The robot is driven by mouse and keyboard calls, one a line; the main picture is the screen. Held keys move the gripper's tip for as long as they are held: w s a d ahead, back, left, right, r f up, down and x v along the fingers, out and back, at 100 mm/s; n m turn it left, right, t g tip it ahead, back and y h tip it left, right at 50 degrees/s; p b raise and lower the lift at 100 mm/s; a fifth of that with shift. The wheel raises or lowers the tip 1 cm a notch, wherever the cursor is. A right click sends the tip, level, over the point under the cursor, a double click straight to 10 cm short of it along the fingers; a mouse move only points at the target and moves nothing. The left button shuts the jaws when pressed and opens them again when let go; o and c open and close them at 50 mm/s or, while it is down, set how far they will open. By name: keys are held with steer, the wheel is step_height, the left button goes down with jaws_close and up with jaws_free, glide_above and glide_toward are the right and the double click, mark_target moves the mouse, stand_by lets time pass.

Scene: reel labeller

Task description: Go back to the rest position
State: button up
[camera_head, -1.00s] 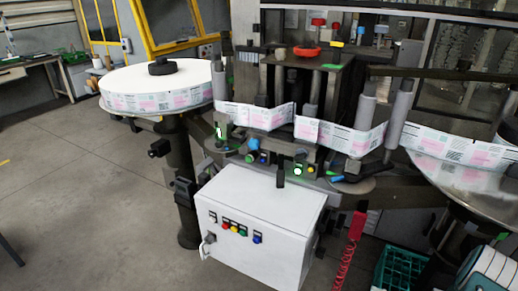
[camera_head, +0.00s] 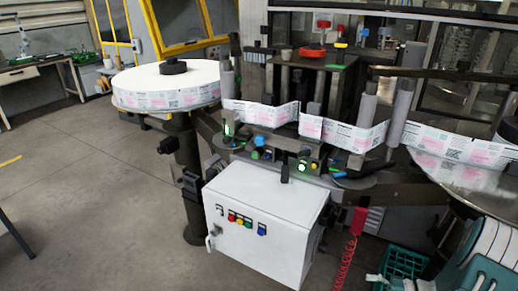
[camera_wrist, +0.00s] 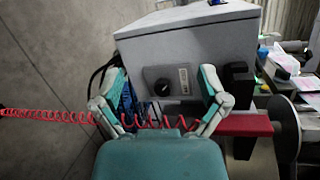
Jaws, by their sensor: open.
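My gripper (camera_wrist: 161,76) shows in the wrist view with its two pale, teal-padded fingers spread wide. Nothing is held between them. Beyond the fingers is the white control cabinet (camera_wrist: 190,45), its side carrying a black rotary knob (camera_wrist: 163,87). A red coiled cord (camera_wrist: 50,115) runs across the picture around the gripper; I cannot tell if it touches the fingers. In the head view, my teal and white arm shows at the lower right, with part of the gripper at the bottom edge. The cabinet (camera_head: 265,205) stands left of it.
The labeller's white reel (camera_head: 165,90) is at the left, with a printed label strip (camera_head: 260,112) running right to a metal disc (camera_head: 455,172). A red holder (camera_head: 358,221) hangs above the red cord (camera_head: 345,265). A green crate (camera_head: 405,262) is beside my arm. Floor (camera_head: 90,210) at left is clear.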

steer(key=s+a+r+n+g+h, duration=0.1)
steer(key=a+r+n+g+h, duration=0.2)
steer(key=a+r, duration=0.45)
steer(key=s+a+r+n+g+h, duration=0.1)
steer(key=s+a+r+g+h, duration=0.25)
steer(key=r, duration=0.65)
steer(key=s+a+r+n+t+h, duration=0.2)
steer(key=s+a+r+t+h, duration=0.4)
steer(key=r, duration=0.6)
steer(key=shift+s+a+r+n+h, duration=0.15)
steer(key=shift+s+a+n+h, duration=0.15)
steer(key=shift+s+a+h, duration=1.25)
steer(key=shift+s+d+t+y, duration=0.25)
steer(key=shift+y, duration=0.15)
